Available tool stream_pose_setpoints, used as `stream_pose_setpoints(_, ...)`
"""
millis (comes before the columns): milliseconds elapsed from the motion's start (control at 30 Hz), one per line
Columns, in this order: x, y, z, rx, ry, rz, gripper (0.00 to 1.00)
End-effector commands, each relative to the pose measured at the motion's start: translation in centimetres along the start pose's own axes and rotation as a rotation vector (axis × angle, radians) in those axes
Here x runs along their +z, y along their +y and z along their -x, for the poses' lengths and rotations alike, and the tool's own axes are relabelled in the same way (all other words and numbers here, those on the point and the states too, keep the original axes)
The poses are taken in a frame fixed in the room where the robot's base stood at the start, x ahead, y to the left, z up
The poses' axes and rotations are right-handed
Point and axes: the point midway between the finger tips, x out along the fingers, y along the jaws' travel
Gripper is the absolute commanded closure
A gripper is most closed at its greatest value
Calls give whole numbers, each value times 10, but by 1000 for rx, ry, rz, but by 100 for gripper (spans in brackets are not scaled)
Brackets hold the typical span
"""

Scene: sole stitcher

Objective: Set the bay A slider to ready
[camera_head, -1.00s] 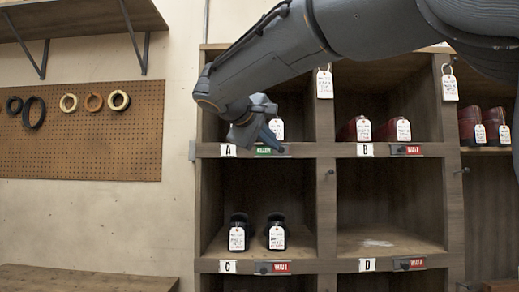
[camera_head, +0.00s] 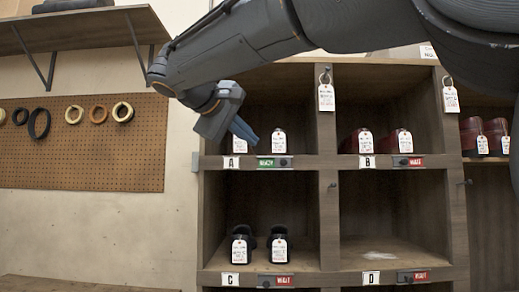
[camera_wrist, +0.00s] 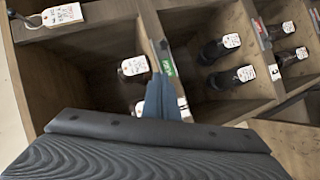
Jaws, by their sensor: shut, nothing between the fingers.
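The bay A slider (camera_head: 284,162) sits on the shelf edge right of the A label (camera_head: 231,162). Its knob is at the right end, and a green sign (camera_head: 266,163) with white lettering shows to its left. The green sign also shows in the wrist view (camera_wrist: 167,62). My gripper (camera_head: 252,142) is shut and empty. Its blue fingers are in front of bay A, up and left of the slider and apart from it in the head view. In the wrist view the fingers hide part of the bay's contents.
Bay B's slider (camera_head: 395,162) and bay C's slider (camera_head: 265,282) show red signs, as does bay D's (camera_head: 407,277). Tagged shoes stand in several bays. Hanging tags (camera_head: 326,97) are on the uprights. A pegboard (camera_head: 95,160) is at left.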

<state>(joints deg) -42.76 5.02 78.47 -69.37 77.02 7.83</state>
Motion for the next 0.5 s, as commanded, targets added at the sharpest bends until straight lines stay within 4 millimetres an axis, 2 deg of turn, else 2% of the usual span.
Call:
stream_pose_setpoints(100, -1, 0, 18, 0, 4, -2, 100)
stream_pose_setpoints(200, 0, 1, 26, 0, 2, -1, 100)
stream_pose_setpoints(500, 0, 1, 30, 1, 0, -1, 100)
